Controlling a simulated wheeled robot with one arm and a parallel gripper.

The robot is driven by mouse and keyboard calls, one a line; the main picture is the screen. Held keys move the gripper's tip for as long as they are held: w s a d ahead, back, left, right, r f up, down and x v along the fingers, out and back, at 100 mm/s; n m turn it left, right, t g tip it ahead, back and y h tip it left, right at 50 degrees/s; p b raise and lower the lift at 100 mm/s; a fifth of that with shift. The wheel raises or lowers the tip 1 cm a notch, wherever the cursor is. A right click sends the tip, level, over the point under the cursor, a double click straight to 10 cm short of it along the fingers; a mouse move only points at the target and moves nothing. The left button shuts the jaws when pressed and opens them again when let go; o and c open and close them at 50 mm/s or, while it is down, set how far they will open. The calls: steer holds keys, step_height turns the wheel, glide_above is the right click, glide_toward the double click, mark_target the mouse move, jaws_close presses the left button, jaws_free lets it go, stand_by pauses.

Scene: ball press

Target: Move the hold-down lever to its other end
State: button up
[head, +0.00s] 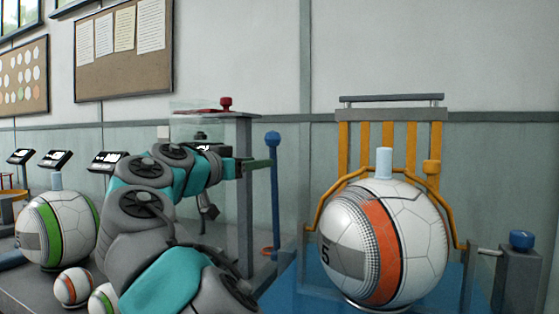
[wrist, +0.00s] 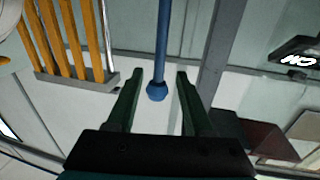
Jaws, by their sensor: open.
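An upright blue lever with a round blue knob (head: 273,138) stands left of the large ball; I take it to be the hold-down lever. The lever's foot is near a small orange ring. My gripper (head: 252,166) reaches in from the left at the height of the lever's upper part. In the wrist view, which looks upside down, the blue rod and knob (wrist: 156,91) appear between the two dark fingers of my open gripper (wrist: 160,76). The fingers appear apart from the lever, with gaps on both sides. Whether the knob is fully between them in depth is unclear.
A large white ball with an orange band (head: 385,245) sits in front of yellow bars (head: 372,145). A blue knob (head: 521,240) tops a grey post at right. A grey frame with a red knob (head: 226,103) stands behind my arm. More balls (head: 62,230) lie left.

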steer(key=p+x, duration=0.1)
steer(key=x, duration=0.6)
steer(key=shift+w+d, duration=0.1)
jaws_close()
stand_by(1.3)
